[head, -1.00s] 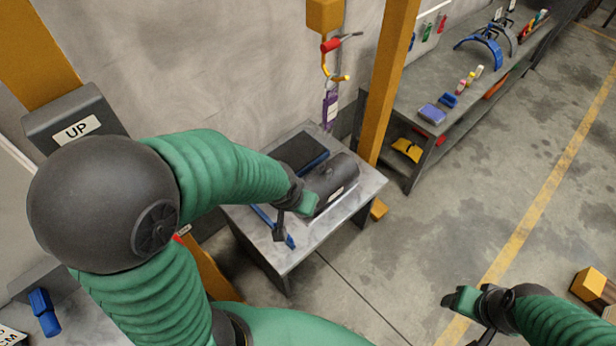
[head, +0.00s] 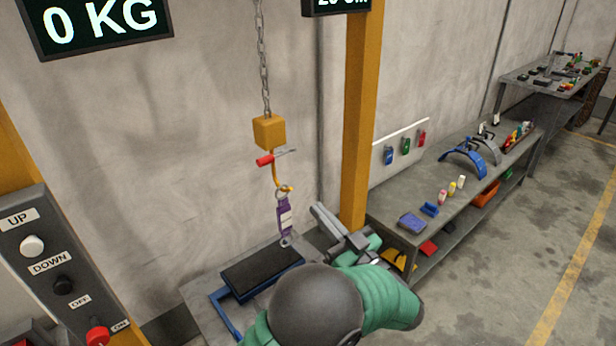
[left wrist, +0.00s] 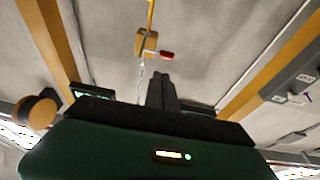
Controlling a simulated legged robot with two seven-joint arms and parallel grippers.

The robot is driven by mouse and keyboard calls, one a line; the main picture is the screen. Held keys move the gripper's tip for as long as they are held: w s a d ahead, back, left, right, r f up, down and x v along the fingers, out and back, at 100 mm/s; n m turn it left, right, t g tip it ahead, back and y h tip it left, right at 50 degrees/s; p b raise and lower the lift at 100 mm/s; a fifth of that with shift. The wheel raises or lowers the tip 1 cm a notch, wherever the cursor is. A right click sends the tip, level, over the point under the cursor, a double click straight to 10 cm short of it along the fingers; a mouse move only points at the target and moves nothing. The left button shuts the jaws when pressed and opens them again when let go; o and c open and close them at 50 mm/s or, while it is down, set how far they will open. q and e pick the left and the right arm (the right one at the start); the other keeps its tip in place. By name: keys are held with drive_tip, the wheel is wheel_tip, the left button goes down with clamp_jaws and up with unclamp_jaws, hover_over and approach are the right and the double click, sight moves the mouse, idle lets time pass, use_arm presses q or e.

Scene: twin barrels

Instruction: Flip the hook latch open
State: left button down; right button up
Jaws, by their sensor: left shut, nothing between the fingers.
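The hook (head: 279,178) is a yellow-orange curve under a yellow block (head: 269,131) on a chain. Its latch (head: 286,152) looks like a thin grey piece beside a red grip (head: 265,160). A purple tag (head: 284,216) hangs from the hook. Whether the latch is open is too small to tell. My right gripper is out of view.
A grey table (head: 205,290) with a black-topped blue stand (head: 262,270) is below the hook; my arm hides its right part. A yellow post (head: 354,130) rises close behind my gripper. A button box (head: 45,265) is at left, a workbench (head: 450,190) at right.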

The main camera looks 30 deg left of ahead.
use_arm(q)
drive_tip(key=p, duration=0.1)
approach(273, 161)
drive_tip(key=s+f, duration=0.1)
drive_tip(key=s, duration=0.1)
drive_tip(key=w+a+r+p, duration=0.1)
drive_tip(key=a+r+p, duration=0.1)
drive_tip(key=w+a+r+g+h+p, duration=0.1)
drive_tip(key=a+p, duration=0.1)
drive_tip(key=p, duration=0.1)
drive_tip(key=w+a+r+h+p, duration=0.1)
drive_tip(key=w+a+r+p, duration=0.1)
drive_tip(key=a, duration=0.1)
drive_tip(key=shift+r+g+p, duration=0.3)
drive_tip(key=shift+p, duration=0.1)
drive_tip(key=shift+a+f, duration=0.1)
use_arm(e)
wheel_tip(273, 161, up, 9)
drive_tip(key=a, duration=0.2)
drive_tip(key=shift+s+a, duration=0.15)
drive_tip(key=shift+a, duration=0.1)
use_arm(q)
drive_tip(key=shift+w+f, duration=0.1)
drive_tip(key=shift+f, duration=0.05)
